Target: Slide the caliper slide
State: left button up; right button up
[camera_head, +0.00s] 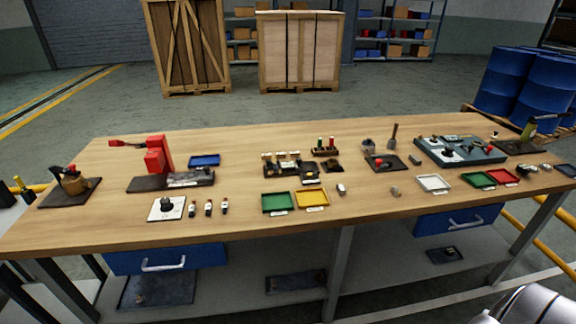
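I cannot make out the caliper or its slide for certain at this size. A blue-grey board (459,158) at the right back of the workbench (385,207) carries several small tools and fittings. One of them is a small flat piece (457,137) near its back edge, too small to identify. Neither of my grippers is in view. A pale rounded part of my own body shows at the bottom right corner.
A red press-like stand (156,158) is at the left. Green (275,203) and yellow (311,198) trays lie near the middle front. A white tray (433,183) is farther right. Blue drawers (165,259) hang below. The front edge is mostly clear.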

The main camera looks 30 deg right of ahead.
aim_at(290, 166)
jog(key=k, duration=0.5)
jog(key=z, duration=1.55)
jog(key=i, duration=1.15)
jog(key=u, duration=1.2)
jog(key=i, duration=0.15)
jog(key=u, duration=0.2)
